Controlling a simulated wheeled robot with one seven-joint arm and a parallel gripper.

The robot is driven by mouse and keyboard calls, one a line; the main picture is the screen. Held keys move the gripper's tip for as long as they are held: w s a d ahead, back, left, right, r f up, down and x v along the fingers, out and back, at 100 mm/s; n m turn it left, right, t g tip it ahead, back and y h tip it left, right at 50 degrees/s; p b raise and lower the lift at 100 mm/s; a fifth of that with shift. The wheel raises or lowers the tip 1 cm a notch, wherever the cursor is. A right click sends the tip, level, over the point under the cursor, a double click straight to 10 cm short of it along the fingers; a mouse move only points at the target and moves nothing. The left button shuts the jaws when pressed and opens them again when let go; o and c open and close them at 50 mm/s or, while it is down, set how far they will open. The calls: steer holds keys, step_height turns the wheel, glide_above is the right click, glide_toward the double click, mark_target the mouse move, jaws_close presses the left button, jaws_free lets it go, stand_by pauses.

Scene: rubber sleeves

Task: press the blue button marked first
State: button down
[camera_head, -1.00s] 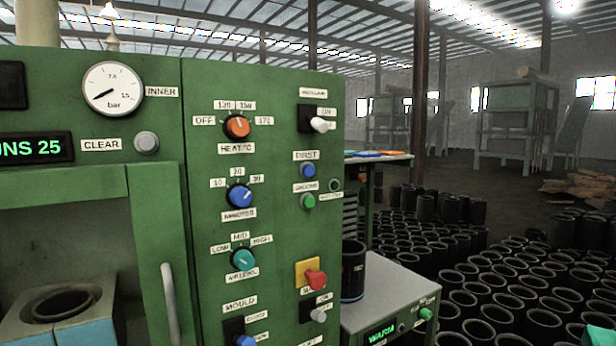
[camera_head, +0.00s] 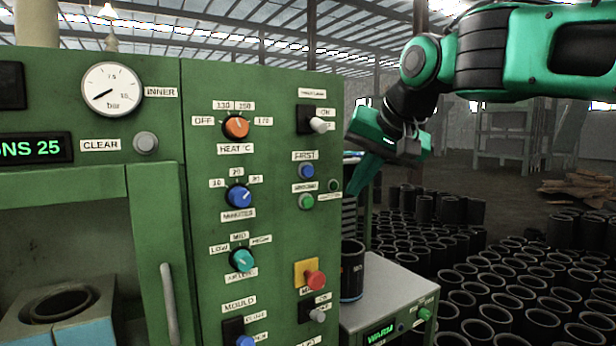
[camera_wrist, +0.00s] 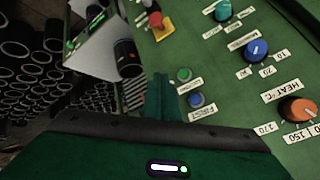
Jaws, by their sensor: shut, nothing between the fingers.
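The blue button (camera_head: 307,171) sits on the green machine panel, just under a white label reading FIRST. A green button (camera_head: 307,201) is right below it. My gripper (camera_head: 354,190) is at the right of the panel in the head view, its fingers shut and empty, pointing down and left. It appears apart from the blue button. In the wrist view the blue button (camera_wrist: 196,100) shows upside down with its label, close to the fingertips (camera_wrist: 161,80), with the green button (camera_wrist: 184,74) beside it. Whether the fingers touch the panel cannot be told.
The panel carries an orange heat knob (camera_head: 236,126), a blue minutes knob (camera_head: 239,195), a teal knob (camera_head: 242,260), a white-tipped switch (camera_head: 319,125) and a red button (camera_head: 315,280) on yellow. A black sleeve (camera_head: 352,270) stands on a grey box. Many black sleeves cover the floor.

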mark_target(308, 171)
steer(key=shift+a+r, duration=0.4)
steer(key=shift+a, duration=0.2)
steer(key=shift+a+r, duration=0.35)
steer(key=shift+a, duration=0.25)
steer(key=w+a, duration=0.4)
steer(key=w, duration=0.3)
steer(key=shift+w+a, duration=0.15)
steer(key=shift+a, duration=0.25)
steer(key=shift+w, duration=0.1)
stand_by(1.3)
steer(key=shift+w+a, duration=0.25)
steer(key=shift+w+a, duration=0.2)
steer(key=shift+w, duration=0.05)
stand_by(0.7)
steer(key=shift+s+d, duration=0.1)
steer(key=shift+d, duration=0.05)
steer(key=shift+s+d, duration=0.3)
steer(key=shift+s, duration=0.25)
